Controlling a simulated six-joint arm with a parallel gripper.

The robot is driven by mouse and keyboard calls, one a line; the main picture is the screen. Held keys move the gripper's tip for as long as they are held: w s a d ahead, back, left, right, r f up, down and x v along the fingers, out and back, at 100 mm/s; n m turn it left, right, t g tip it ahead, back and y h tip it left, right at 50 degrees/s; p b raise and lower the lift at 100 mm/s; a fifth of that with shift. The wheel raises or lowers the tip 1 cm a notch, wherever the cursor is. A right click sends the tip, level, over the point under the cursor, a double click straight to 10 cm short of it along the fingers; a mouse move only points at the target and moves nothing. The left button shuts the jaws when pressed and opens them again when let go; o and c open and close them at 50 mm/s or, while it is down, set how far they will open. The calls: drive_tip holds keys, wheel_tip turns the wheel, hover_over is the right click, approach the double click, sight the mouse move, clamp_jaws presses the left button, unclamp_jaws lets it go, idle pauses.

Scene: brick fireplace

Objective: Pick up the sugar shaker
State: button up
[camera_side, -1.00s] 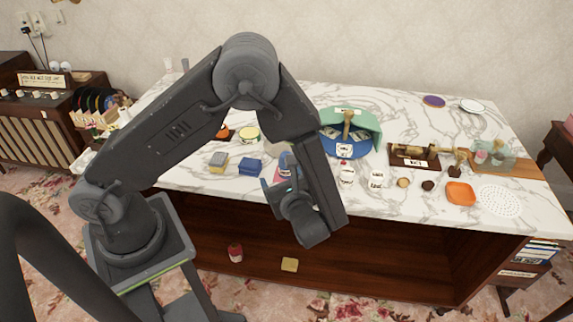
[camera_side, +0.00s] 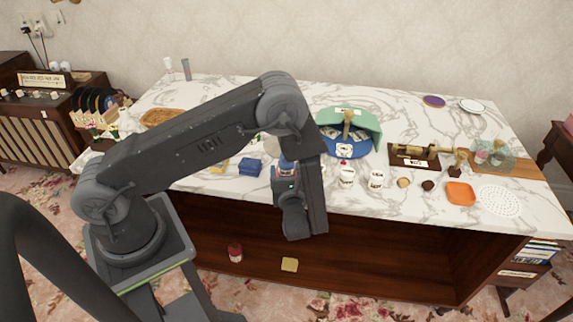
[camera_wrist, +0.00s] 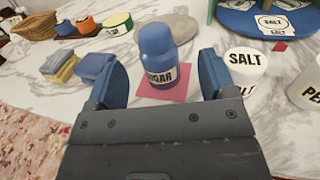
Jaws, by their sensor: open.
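The sugar shaker (camera_wrist: 158,58) is a blue-capped container with a dark "SUGAR" label. It stands upright on a pink square (camera_wrist: 172,95) on the marble counter. In the wrist view my gripper (camera_wrist: 160,80) is open, with one blue finger to the left of the shaker and one to the right. The shaker stands between and a little beyond the fingers, with gaps on both sides. In the side view the shaker (camera_side: 286,166) is mostly hidden behind my wrist at the counter's front edge.
A white SALT pot (camera_wrist: 245,66) stands close to the right finger, with a second labelled pot (camera_wrist: 308,85) beyond. Blue (camera_wrist: 95,66) and yellow-grey (camera_wrist: 60,65) sponge-like blocks lie left. A blue round stand (camera_side: 345,148) is behind.

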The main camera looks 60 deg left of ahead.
sight(287, 168)
drive_tip(key=x, duration=0.5)
drive_tip(key=shift+s+a+f, duration=0.15)
drive_tip(key=shift+f, duration=0.15)
drive_tip(key=c, duration=1.1)
